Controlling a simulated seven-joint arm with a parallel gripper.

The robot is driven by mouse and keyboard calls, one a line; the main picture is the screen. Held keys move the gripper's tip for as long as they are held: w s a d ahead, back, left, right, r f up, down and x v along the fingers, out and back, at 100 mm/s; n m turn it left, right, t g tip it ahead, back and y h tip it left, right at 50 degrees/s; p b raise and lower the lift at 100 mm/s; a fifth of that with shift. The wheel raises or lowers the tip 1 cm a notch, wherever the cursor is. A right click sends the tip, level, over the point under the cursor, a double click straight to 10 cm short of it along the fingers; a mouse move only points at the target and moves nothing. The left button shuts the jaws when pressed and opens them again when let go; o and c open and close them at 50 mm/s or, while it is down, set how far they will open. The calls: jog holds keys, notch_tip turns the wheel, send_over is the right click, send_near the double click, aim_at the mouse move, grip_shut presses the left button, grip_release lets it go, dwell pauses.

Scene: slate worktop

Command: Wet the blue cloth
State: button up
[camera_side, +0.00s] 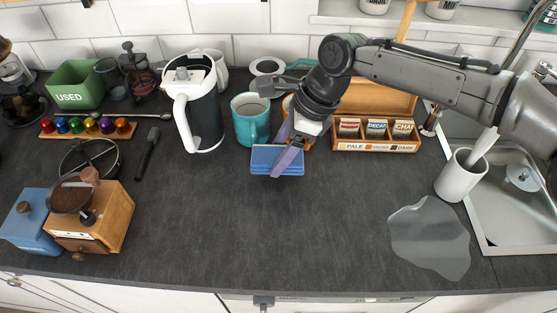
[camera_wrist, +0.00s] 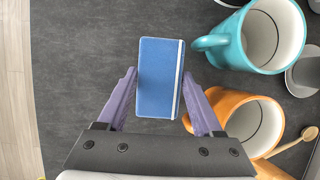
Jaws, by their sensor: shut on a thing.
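The folded blue cloth (camera_side: 262,158) is a small flat stack near the middle of the worktop, in front of the teal mug. My gripper (camera_side: 280,155) is over it with purple fingers on both sides. In the wrist view the cloth (camera_wrist: 158,90) lies between the two fingers of my gripper (camera_wrist: 161,76), which is shut on it. A pale edge runs down its right side. I cannot tell whether the cloth touches the worktop or is just above it. A puddle of clear water (camera_side: 430,240) lies at the right, left of the sink.
The teal mug (camera_side: 250,122) and an orange mug (camera_wrist: 247,120) stand close behind the cloth. A white cup with a utensil (camera_side: 459,178) stands between puddle and sink (camera_side: 485,232). A wooden tea box (camera_side: 376,147) is at the back. The front middle worktop (camera_side: 300,225) is clear.

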jog(key=shift+w+a+f, duration=0.1)
jog(key=shift+a+f, duration=0.05)
jog(key=shift+f, duration=1.65)
jog(key=shift+f, duration=0.1)
jog(key=o, duration=1.4)
jog(key=shift+c, duration=0.2)
jog(key=v, duration=1.2)
